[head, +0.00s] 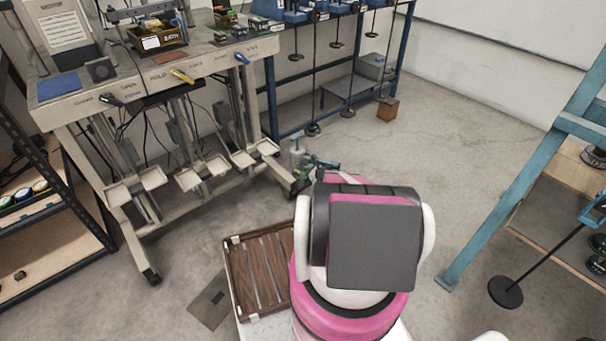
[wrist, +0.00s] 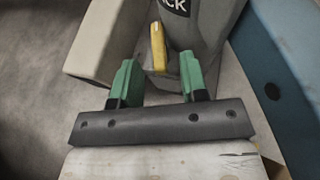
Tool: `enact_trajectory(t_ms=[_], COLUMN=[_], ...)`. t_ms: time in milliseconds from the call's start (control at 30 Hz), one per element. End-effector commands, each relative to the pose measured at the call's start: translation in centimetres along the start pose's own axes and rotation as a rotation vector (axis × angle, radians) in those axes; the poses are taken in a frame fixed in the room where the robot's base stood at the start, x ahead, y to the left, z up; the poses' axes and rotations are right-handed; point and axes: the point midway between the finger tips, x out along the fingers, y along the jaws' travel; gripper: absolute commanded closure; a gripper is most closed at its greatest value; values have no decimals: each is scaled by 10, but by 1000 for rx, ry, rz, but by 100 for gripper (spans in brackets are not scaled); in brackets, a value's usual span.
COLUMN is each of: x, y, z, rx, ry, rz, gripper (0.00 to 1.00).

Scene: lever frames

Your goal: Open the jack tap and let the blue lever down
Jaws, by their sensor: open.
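The yellow jack tap (wrist: 158,46) is a narrow upright bar in the wrist view, against a grey body (wrist: 200,30) whose cut-off label ends in "CK". My gripper (wrist: 157,72) is open, its green fingers apart. The tap appears between and just beyond the fingertips; I cannot tell whether either finger touches it. The blue lever (head: 242,59) is on the bench's front panel at the right, well away from my gripper. In the head view my arm largely hides the gripper, near the bench's right foot.
The bench (head: 60,112) also carries a black lever (head: 110,99) and a yellow lever (head: 182,76). In the wrist view a pale beam (wrist: 105,40) stands close left and a blue panel (wrist: 275,70) close right. A wooden slatted crate (head: 232,275) is on the left of my arm.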

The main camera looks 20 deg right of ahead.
Motion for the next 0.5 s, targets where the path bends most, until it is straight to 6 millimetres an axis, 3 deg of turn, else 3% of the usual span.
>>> enact_trajectory(t_ms=[167, 500], x=[14, 16], y=[0, 0], z=[0, 0], rx=[0, -1], ry=[0, 0], rz=[1, 0], gripper=[60, 63])
